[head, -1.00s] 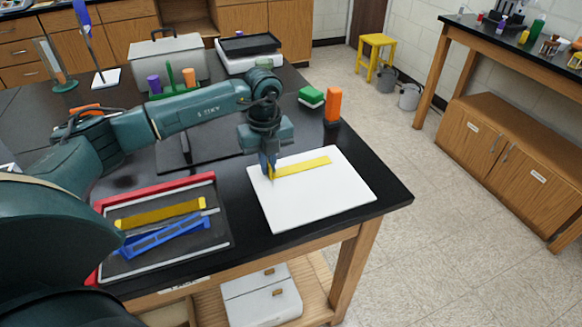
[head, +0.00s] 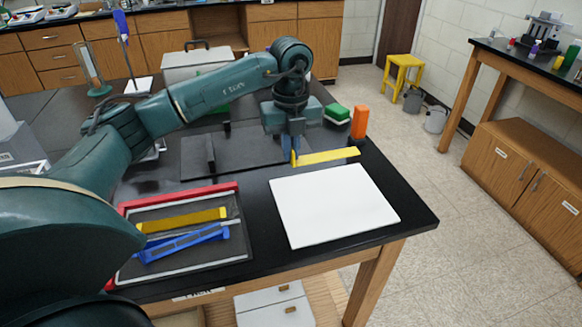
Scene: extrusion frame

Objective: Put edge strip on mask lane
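A flat yellow strip (head: 335,156) extends to the right from the fingertips of my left gripper (head: 291,157). The gripper appears shut on the strip's left end. The strip shows just beyond the far edge of a white board (head: 335,208); its exact height above the table is hard to tell. The white board lies flat and bare near the table's right front. A dark flat plate (head: 240,163) with a small upright block (head: 210,155) lies left of the gripper. I cannot tell which surface is the mask lane. My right gripper is not in view.
A tray with a red edge (head: 180,191) holds a yellow bar (head: 183,219) and a blue piece (head: 185,242) at the front left. A grey case (head: 197,63) stands at the back.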

